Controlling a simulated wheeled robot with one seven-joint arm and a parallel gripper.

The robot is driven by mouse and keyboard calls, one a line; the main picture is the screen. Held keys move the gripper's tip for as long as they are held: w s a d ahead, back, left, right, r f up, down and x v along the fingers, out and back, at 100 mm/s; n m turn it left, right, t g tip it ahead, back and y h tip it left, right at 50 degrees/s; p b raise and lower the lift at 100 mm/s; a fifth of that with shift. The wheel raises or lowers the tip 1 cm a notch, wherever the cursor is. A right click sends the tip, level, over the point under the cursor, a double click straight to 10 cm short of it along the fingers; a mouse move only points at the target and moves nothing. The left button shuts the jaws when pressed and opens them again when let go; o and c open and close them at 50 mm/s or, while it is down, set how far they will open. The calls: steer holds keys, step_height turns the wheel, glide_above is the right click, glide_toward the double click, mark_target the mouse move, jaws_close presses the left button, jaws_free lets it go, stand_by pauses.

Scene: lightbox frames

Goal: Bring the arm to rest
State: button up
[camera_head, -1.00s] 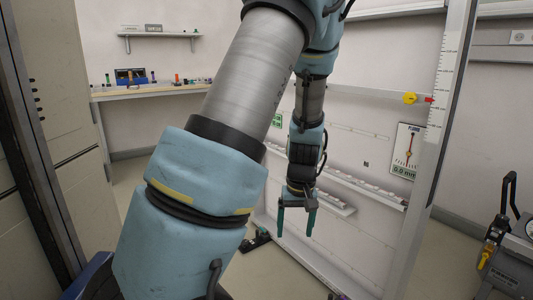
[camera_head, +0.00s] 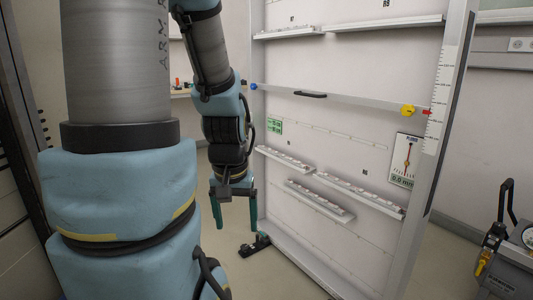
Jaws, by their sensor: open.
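My arm comes up at the left of the head view and bends over, with its end hanging down. My gripper (camera_head: 234,217) points down at the left of the white panel. Its two green fingers are apart with nothing between them. It hangs clear of the panel's shelves, and I see no contact with anything.
A grey machine (camera_head: 510,250) stands at right.

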step_height(320, 180, up, 17)
steer(key=p, duration=1.5)
steer(key=shift+f, duration=0.2)
stand_by(2.6)
